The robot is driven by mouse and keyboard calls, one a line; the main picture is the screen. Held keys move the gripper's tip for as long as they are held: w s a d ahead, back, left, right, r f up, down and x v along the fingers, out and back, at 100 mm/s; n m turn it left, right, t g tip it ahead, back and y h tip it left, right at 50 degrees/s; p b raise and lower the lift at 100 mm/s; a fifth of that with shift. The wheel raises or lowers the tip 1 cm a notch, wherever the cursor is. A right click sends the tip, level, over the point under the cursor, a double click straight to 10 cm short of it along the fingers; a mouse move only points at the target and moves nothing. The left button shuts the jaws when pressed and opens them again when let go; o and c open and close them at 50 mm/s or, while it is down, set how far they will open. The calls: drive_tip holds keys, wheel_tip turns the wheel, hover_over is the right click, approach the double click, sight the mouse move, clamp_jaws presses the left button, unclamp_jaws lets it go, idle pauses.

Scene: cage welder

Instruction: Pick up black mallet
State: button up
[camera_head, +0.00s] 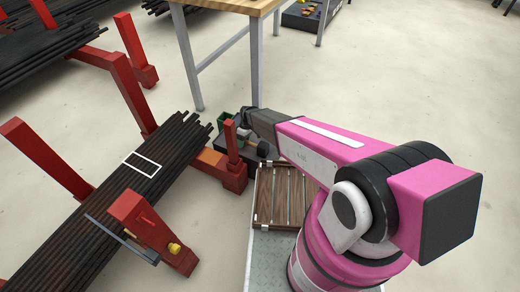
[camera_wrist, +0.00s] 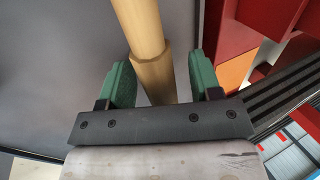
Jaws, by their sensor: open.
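A round tan wooden handle (camera_wrist: 146,40) runs down from the top of the wrist view. It reaches between the two green finger pads of my gripper (camera_wrist: 161,78). The pads stand apart, with gaps beside the handle, so the gripper is open around it. The mallet's black head does not show in the wrist view. In the head view my gripper (camera_head: 232,130) is low beside the red rack post, above a dark surface.
A red rack (camera_head: 236,175) stands close to my gripper and holds a bundle of dark bars (camera_head: 110,195). A slatted wooden box (camera_head: 268,195) lies at the near side. A workbench leg (camera_head: 256,65) rises just behind. Open floor (camera_head: 410,70) lies to the right.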

clamp_jaws()
drive_tip(key=shift+r, duration=0.1)
drive_tip(key=shift+r, duration=0.1)
